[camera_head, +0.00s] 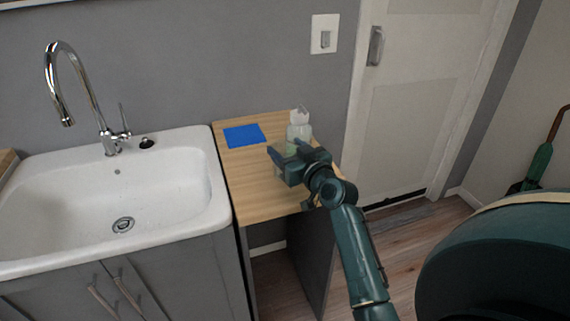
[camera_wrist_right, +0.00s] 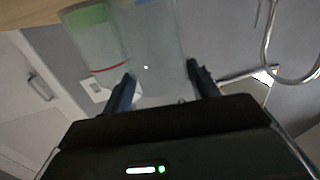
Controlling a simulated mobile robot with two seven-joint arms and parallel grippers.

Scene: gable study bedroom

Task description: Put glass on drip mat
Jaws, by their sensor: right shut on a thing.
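My right gripper (camera_head: 283,162) is over the wooden counter, right of and nearer than the blue drip mat (camera_head: 244,135). In the right wrist view, its two fingers (camera_wrist_right: 160,88) are shut on a clear glass (camera_wrist_right: 158,45), which is see-through. In the head view the glass is mostly hidden by the gripper. I cannot tell whether its base touches the counter. The mat lies flat and bare at the counter's back left. My left gripper is in neither view.
A clear bottle (camera_head: 299,131) with a pale top stands right behind the gripper; its green part (camera_wrist_right: 91,35) shows beside the glass in the wrist view. The wooden counter (camera_head: 250,182) is clear left of the gripper. A white sink (camera_head: 165,190) with a tall tap (camera_head: 85,85) adjoins it.

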